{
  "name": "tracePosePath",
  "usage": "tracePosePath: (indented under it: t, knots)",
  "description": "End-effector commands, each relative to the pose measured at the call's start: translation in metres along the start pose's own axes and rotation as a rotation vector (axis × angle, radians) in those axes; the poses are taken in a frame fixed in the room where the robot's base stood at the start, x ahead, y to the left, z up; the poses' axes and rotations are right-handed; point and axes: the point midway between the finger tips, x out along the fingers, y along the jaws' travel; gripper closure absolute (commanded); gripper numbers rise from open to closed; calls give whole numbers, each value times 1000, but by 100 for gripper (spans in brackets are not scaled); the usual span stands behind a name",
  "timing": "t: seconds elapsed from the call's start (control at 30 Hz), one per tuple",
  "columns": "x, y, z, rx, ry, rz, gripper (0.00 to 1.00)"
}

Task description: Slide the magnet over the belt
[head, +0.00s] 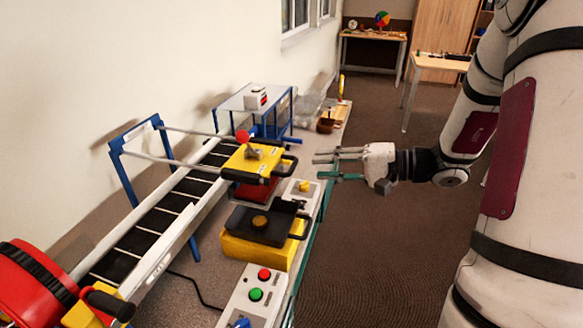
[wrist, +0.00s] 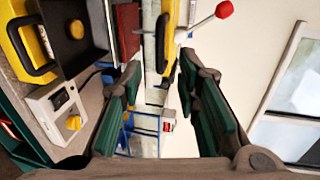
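The magnet appears to be the yellow block (head: 252,160) with a black handle on its right side, hung on the grey rails over the conveyor belt's far end. A lever with a red ball (head: 242,136) is beside it. In the wrist view, part of the yellow block (wrist: 168,9) shows at the top, with the red ball (wrist: 223,9) to its right. The black belt (head: 158,222) with white slats runs down to the lower left. My gripper (head: 318,165) is open and empty, to the right of the handle and apart from it. Its fingers (wrist: 160,72) are spread in the wrist view.
A black tray (head: 256,233) on a yellow base stands below the block. A box with a yellow knob (head: 304,186) and a box with red and green buttons (head: 254,290) sit along the bench edge. A red drum (head: 30,285) is front left. Open floor lies right.

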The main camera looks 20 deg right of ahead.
Motion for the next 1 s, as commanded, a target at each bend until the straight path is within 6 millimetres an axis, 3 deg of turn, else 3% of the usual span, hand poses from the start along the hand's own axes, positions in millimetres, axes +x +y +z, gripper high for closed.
tracePosePath:
  t: [0.2,0.4,0.6,0.87,1.0]
  knots:
    - [43,0,1,1,-4,0,70]
    - [70,0,0,0,-2,1,70]
    - [82,0,0,1,-1,1,70]
    - [82,0,0,1,0,1,70]
    - [82,0,0,1,0,1,100]
